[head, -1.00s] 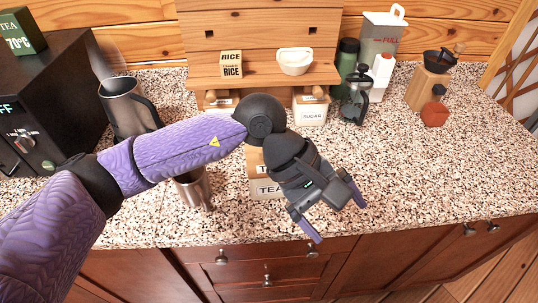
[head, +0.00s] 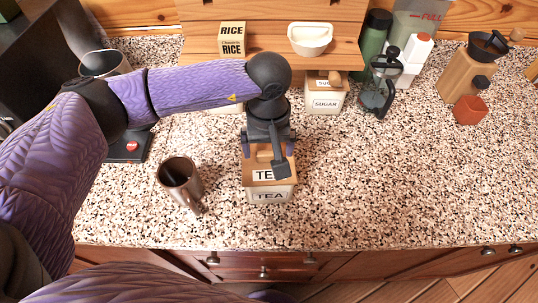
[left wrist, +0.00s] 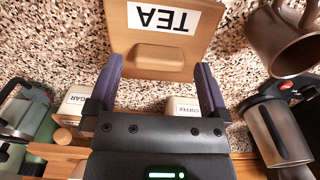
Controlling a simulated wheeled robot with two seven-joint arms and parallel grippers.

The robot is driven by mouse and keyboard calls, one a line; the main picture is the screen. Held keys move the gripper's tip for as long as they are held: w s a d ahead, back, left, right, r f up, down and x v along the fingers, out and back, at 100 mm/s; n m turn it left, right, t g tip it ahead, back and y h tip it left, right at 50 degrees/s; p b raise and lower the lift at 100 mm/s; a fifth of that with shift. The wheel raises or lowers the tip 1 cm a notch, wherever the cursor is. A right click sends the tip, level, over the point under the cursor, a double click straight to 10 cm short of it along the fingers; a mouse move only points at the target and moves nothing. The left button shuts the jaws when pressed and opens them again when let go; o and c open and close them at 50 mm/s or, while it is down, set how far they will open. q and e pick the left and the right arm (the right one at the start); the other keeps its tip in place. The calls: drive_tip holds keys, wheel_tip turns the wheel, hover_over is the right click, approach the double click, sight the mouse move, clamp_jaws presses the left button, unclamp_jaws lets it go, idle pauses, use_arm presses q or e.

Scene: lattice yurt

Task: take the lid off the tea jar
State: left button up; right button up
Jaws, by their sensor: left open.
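The tea jar (head: 270,196) is a pale box with a TEA label, standing on the speckled counter. Its wooden lid (head: 258,160), with its own TEA label, sits on top. My left gripper (head: 268,150) is over the lid, pointing down, its two purple fingers spread apart. In the left wrist view the fingers (left wrist: 158,72) lie to either side of the raised wooden handle (left wrist: 157,55) on the lid, with gaps visible. I cannot tell whether the fingertips reach down beside the handle. Part of the lid is hidden by the wrist in the head view. My right gripper is out of view.
A metal mug (head: 178,178) stands close left of the jar. A French press (head: 380,85) and a red block-like object (head: 469,110) are farther right. The counter right of the tea jar is clear.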

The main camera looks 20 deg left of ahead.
use_arm(q)
wheel_tip(320, 180, down, 2)
drive_tip(key=c, duration=1.2)
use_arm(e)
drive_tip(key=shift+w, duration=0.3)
